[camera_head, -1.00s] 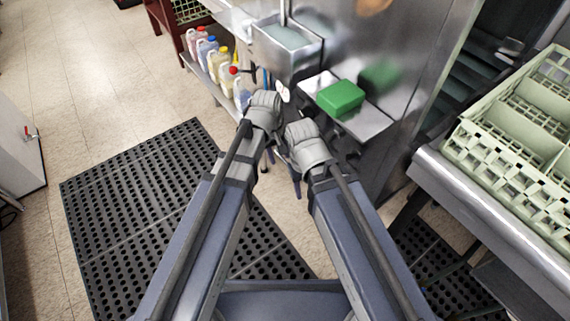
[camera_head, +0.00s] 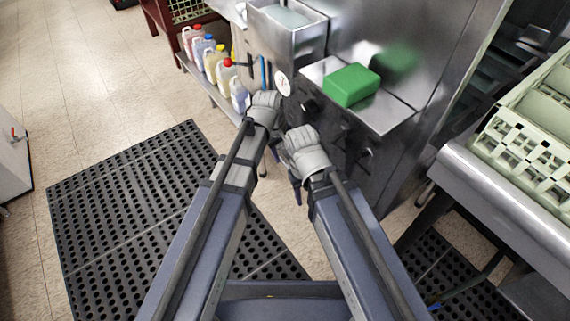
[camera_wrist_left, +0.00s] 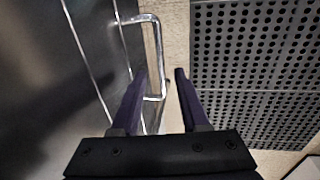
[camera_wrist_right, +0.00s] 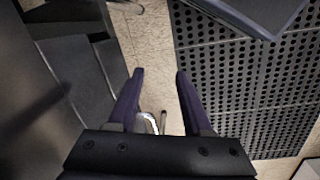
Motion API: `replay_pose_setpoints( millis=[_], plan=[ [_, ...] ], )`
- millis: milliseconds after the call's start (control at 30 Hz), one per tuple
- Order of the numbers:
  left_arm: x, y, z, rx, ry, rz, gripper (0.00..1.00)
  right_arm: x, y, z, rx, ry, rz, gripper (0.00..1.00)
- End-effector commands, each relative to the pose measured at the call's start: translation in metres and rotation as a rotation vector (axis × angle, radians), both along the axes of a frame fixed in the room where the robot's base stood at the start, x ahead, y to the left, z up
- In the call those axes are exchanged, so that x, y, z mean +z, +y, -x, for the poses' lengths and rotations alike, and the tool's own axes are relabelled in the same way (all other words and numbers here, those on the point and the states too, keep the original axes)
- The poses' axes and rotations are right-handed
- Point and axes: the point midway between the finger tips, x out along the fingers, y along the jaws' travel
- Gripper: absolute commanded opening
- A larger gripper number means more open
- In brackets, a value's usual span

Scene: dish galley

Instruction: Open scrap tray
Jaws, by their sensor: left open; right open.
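A chrome bar handle (camera_wrist_left: 157,50) stands out from a dark steel front (camera_wrist_left: 60,90) in the left wrist view. I cannot tell for sure that this front is the scrap tray's. My left gripper (camera_wrist_left: 159,72) is open, with the handle's bar showing between its fingertips; contact cannot be judged. In the head view, the left wrist (camera_head: 263,108) is close to the steel unit and hides its fingers in part. My right gripper (camera_wrist_right: 160,73) is open and empty, low beside the unit. A small bright curved metal piece (camera_wrist_right: 151,122) shows between its fingers.
A green block (camera_head: 351,85) lies on a steel ledge above the grippers. A steel basin (camera_head: 287,28) and several coloured-cap jugs (camera_head: 217,62) stand behind. A counter with pale dish racks (camera_head: 530,130) is at right. Perforated black mat (camera_head: 130,195) covers open floor at left.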

Motion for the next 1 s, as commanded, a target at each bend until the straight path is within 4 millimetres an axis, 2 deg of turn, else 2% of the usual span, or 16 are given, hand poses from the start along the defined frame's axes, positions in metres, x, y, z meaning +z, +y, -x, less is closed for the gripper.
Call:
replay_pose_setpoints(
  millis=[33,300,700,1000],
  plan=[
    [-0.014,-0.001,-0.001,-0.001,0.000,0.000,0.45,-0.014,0.000,0.000,0.001,0.000,0.000,0.50],
    [-0.045,-0.007,-0.005,-0.001,0.000,0.000,0.45,-0.045,0.000,0.000,0.006,-0.001,-0.002,0.50],
    [-0.049,-0.008,-0.005,-0.001,0.000,0.000,0.45,-0.049,0.001,0.000,0.008,-0.001,-0.003,0.50],
    [-0.049,-0.008,-0.005,-0.001,0.000,0.000,0.12,-0.050,0.001,0.000,0.008,-0.001,-0.003,0.50]
  ],
)
